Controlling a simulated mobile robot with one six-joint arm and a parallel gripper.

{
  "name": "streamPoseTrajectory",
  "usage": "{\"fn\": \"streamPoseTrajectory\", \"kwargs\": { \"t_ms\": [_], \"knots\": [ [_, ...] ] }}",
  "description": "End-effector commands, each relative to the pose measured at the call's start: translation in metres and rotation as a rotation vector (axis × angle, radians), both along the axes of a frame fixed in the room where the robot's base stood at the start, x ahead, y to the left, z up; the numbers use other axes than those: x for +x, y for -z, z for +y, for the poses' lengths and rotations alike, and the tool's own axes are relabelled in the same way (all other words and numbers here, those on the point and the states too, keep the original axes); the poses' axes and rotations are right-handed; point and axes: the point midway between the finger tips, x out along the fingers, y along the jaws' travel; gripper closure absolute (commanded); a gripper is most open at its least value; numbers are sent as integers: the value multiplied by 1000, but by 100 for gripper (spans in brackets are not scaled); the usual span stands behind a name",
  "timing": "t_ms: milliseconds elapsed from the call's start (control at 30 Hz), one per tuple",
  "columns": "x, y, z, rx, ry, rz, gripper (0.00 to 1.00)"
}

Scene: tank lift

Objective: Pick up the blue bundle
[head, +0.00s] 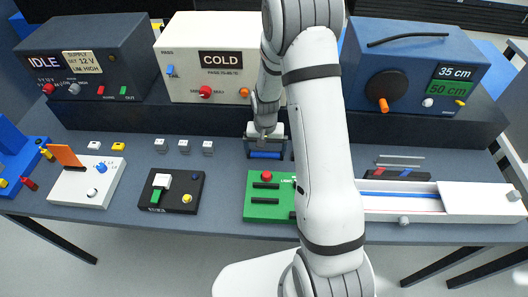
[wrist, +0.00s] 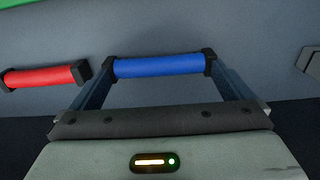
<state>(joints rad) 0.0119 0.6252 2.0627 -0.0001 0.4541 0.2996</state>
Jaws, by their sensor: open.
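The blue bundle (wrist: 160,66) is a short blue cylinder with black end caps, lying crosswise on the grey table in the wrist view. In the head view it shows as a blue bar (head: 265,154) under the end of my arm. My gripper (head: 265,147) points down there, close over the table. In the wrist view its two fingers are spread, one at each end of the bundle, with the black caps right by the fingertips. I cannot tell whether the fingers touch the caps. The gripper is open.
A red cylinder (wrist: 40,77) with a black cap lies just left of the bundle. A green panel (head: 262,204) is in front, and a dark box (head: 172,191) stands to its left. A cream COLD box (head: 205,83) stands behind. A white tray (head: 480,203) is at right.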

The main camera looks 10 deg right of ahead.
Motion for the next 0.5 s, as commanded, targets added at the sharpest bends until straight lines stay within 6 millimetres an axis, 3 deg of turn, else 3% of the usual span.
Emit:
{"fn": "streamPoseTrajectory", "kwargs": {
  "t_ms": [333, 500],
  "knots": [
    [0, 9, 0, 0, 1, -1, 0],
    [0, 9, -1, 0, 1, -1, 13]
  ]
}}
